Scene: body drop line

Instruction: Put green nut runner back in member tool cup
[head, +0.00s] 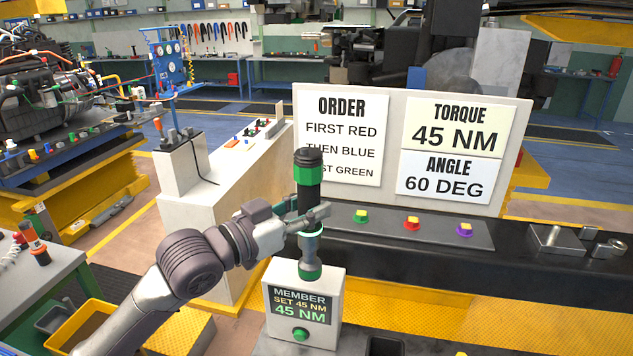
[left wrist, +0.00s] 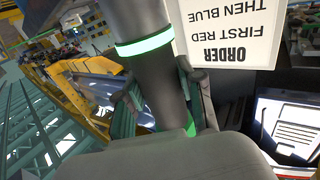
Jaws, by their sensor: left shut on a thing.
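The green nut runner (head: 308,175) is a dark upright cylinder with green bands and a lit ring. My left gripper (head: 316,214) is shut around its middle; in the left wrist view the fingers (left wrist: 162,104) sit on both sides of the dark nut runner body (left wrist: 152,75). The tool's lower end shows in front of the top of the white MEMBER box (head: 332,290), whose display reads "SET 45 NM" and "45 NM". I cannot tell whether it touches the box. A dark square opening (head: 385,346) at the bottom edge may be the tool cup; it is cut off. My right gripper is out of view.
A white board (head: 395,200) with order, torque and angle signs stands behind the tool. Green, red and purple knobs (head: 412,223) sit on a dark bench strip (head: 390,238). Metal parts (head: 560,240) lie to the right. A yellow bin (head: 75,325) is at lower left.

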